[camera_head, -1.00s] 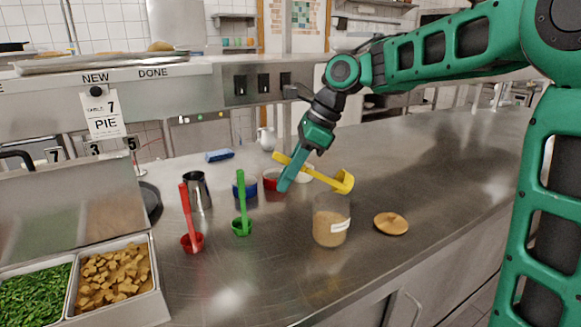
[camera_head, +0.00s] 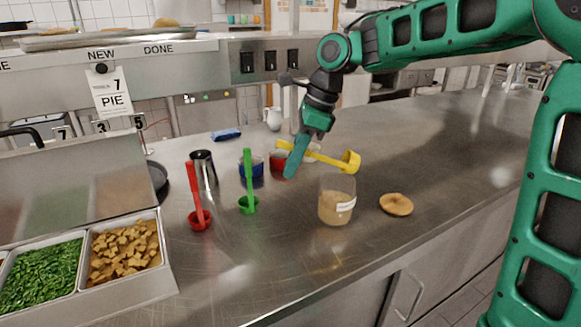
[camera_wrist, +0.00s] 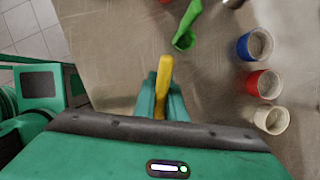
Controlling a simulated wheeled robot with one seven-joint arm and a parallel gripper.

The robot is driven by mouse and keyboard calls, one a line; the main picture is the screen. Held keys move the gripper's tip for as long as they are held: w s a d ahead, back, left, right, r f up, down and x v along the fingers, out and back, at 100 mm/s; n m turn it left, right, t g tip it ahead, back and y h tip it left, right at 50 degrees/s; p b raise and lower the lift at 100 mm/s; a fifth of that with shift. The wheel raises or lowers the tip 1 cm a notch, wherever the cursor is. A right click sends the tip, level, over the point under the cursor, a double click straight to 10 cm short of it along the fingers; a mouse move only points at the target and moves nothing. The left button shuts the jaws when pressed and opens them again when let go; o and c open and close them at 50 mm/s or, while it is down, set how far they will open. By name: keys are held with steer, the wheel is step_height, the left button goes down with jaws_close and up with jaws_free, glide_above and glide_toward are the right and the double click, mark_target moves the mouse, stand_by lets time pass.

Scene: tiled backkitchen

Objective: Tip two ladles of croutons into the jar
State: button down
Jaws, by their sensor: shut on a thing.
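My gripper (camera_head: 296,160) is shut on the handle of a yellow ladle (camera_head: 349,161), held above the counter. The ladle's bowl is to the right, behind and above the jar in the head view; I cannot tell what it holds. In the wrist view the yellow handle (camera_wrist: 165,72) stands between the fingers (camera_wrist: 162,98). The clear jar (camera_head: 337,207) stands upright with a white label and tan contents. The croutons (camera_head: 125,252) fill a steel bin at the lower left.
A round wooden lid (camera_head: 396,204) lies right of the jar. A red ladle (camera_head: 199,219) and a green ladle (camera_head: 249,204) stand left of it. A steel cup (camera_head: 204,170), a blue pot (camera_head: 251,172) and a red pot (camera_head: 279,164) are behind. The right counter is clear.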

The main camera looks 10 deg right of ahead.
mark_target(310, 150)
steer(key=shift+s+d+r+t+y, duration=0.15)
steer(key=shift+d+r+y, duration=0.45)
steer(key=shift+r+y, duration=0.8)
steer(key=shift+s+d+r+t+y, duration=0.1)
steer(key=shift+d+r+t+y, duration=0.15)
steer(key=shift+d+r+y, duration=1.05)
steer(key=shift+s+a+r+t+y, duration=0.15)
steer(key=shift+r+y, duration=0.55)
steer(key=shift+r, duration=1.45)
steer(key=shift+w+d, duration=0.1)
steer(key=shift+d, duration=0.1)
steer(key=shift+d+r+y, duration=0.2)
steer(key=shift+r+y, duration=0.05)
steer(key=shift+y, duration=0.05)
steer(key=s+d+r+t+y, duration=0.1)
steer(key=d+r+y, duration=0.5)
steer(key=d+r, duration=0.1)
steer(key=shift+s, duration=0.2)
